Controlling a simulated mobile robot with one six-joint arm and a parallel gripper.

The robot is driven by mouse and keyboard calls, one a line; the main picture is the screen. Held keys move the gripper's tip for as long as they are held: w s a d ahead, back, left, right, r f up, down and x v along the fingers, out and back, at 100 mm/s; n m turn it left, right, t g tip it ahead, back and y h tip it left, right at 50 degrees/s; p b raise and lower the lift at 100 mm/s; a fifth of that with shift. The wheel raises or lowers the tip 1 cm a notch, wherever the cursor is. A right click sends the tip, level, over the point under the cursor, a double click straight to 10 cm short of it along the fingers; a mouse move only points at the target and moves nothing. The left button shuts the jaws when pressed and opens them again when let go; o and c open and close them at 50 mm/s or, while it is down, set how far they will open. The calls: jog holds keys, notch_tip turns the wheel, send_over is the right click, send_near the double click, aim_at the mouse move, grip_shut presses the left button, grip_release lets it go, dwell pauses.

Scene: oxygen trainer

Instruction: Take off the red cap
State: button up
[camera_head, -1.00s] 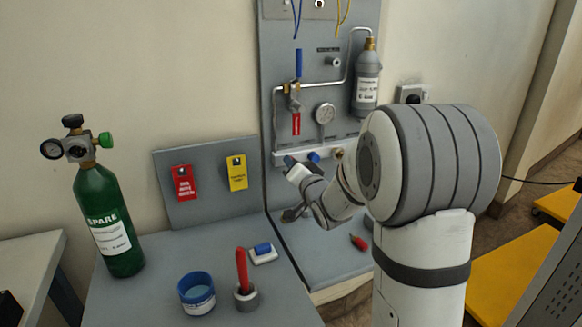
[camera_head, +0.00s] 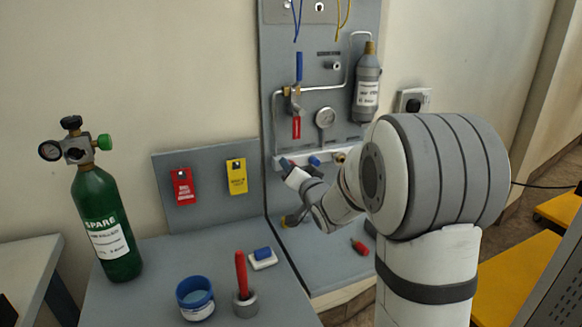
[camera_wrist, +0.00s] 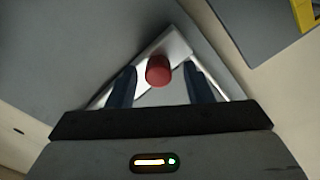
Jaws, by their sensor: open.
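The red cap (camera_wrist: 158,70) shows in the wrist view as a short, round red end in front of a pale metal strip. My gripper (camera_wrist: 159,76) is open, with one dark blue finger on each side of the cap. A gap shows between the cap and each finger; how deep the cap sits between them I cannot tell. The red cap is hidden there behind my gripper and wrist.
Above are a red-tagged valve (camera_head: 297,100), a gauge (camera_head: 325,117) and a grey cylinder (camera_head: 367,85). A green bottle (camera_head: 105,225), a blue-rimmed cup (camera_head: 196,298) and a red stick in a holder (camera_head: 241,275) stand left.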

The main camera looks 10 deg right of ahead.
jog(key=shift+s+f, duration=0.1)
jog(key=shift+s, duration=0.05)
jog(key=shift+s+d+m+p, duration=0.2)
jog(key=shift+s+m, duration=0.3)
jog(key=shift+m, duration=0.4)
jog(key=shift+s+d+m+p, duration=0.1)
jog(key=shift+s+m+p, duration=0.1)
jog(key=shift+s+m, duration=0.5)
jog(key=shift+w+m, duration=0.2)
jog(key=shift+m, duration=0.1)
jog(key=m+p, duration=0.1)
jog(key=m, duration=0.2)
jog(key=shift+m+p, duration=0.75)
jog(key=shift+m, duration=1.05)
